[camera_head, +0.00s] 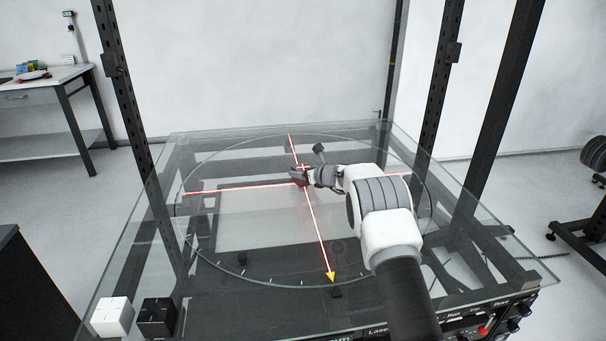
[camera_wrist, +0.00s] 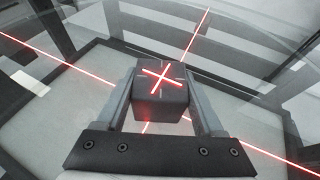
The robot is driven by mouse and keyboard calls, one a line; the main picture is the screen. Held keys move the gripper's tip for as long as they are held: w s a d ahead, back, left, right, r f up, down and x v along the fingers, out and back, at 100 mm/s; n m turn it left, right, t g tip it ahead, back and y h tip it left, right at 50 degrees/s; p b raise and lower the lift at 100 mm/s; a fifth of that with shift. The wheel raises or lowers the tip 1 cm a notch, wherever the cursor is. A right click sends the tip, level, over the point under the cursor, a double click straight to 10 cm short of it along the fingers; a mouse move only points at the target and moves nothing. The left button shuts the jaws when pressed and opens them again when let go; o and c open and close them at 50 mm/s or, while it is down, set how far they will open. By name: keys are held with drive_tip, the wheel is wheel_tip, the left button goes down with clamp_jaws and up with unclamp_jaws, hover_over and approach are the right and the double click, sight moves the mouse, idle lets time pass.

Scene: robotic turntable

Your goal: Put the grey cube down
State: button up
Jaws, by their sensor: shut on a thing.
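The grey cube (camera_wrist: 161,93) sits between the two fingers of my gripper (camera_wrist: 163,105) in the wrist view. A bright red laser cross falls on its top face. In the head view my gripper (camera_head: 300,176) is over the middle of the glass turntable (camera_head: 240,240), where the red laser lines meet. The cube is mostly hidden there by the gripper, with only a dark, red-lit bit showing. I cannot tell whether the cube touches the glass.
A white cube (camera_head: 112,317) and a black cube (camera_head: 158,318) stand at the front left corner of the glass. Dark frame posts (camera_head: 122,90) rise around the table. A yellow arrow tip (camera_head: 331,276) marks the front of one laser line. The glass around my gripper is clear.

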drive_tip(key=shift+f, duration=0.25)
drive_tip(key=o, duration=1.5)
drive_tip(key=shift+o, duration=0.2)
drive_tip(key=shift+r, duration=0.1)
